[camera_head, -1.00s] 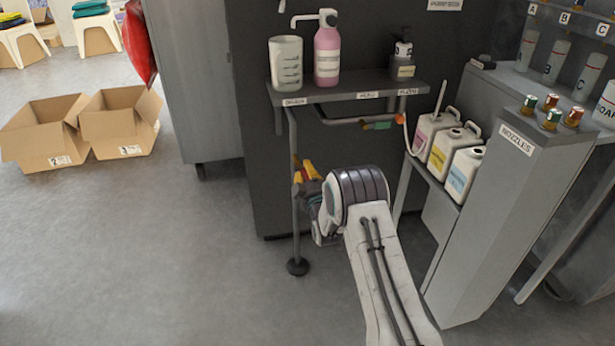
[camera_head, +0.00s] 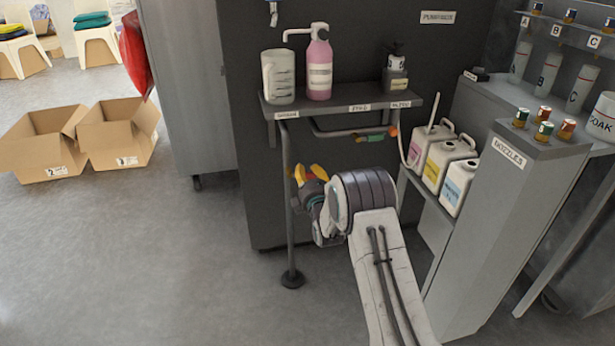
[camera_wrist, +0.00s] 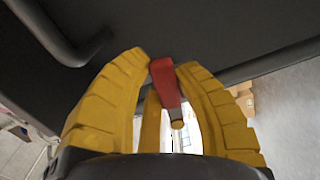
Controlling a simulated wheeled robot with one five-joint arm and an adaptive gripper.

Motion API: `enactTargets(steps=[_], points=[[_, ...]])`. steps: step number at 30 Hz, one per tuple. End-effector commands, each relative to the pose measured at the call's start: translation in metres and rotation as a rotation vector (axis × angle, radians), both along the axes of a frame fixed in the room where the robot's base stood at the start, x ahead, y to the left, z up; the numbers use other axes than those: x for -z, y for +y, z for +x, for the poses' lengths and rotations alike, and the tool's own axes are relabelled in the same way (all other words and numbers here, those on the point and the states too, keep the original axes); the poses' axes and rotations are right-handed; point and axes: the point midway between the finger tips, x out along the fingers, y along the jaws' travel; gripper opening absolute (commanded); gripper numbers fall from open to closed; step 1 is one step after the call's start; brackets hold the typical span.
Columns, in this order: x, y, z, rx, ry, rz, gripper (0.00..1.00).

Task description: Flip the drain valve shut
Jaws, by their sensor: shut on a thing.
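My gripper (camera_wrist: 163,66) has yellow fingers closed around a red handle, seen between the fingertips in the wrist view. I take this red piece (camera_wrist: 166,82) to be the drain valve's handle. Its upper end meets a dark grey part. A small yellow round end shows below it, between the fingers. In the head view my gripper (camera_head: 310,174) is below the left part of the shelf, beside its thin front leg.
The shelf's leg (camera_head: 288,215) stands close by. White canisters (camera_head: 458,185) stand to the right.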

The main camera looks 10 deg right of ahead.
Motion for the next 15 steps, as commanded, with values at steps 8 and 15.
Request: enactTargets(steps=[8,15], points=[[-0.0051,0.003,-0.0005,-0.005,0.006,-0.133,0.0],[-0.0077,0.0034,-0.0005,-0.006,0.006,-0.18,0.0]])
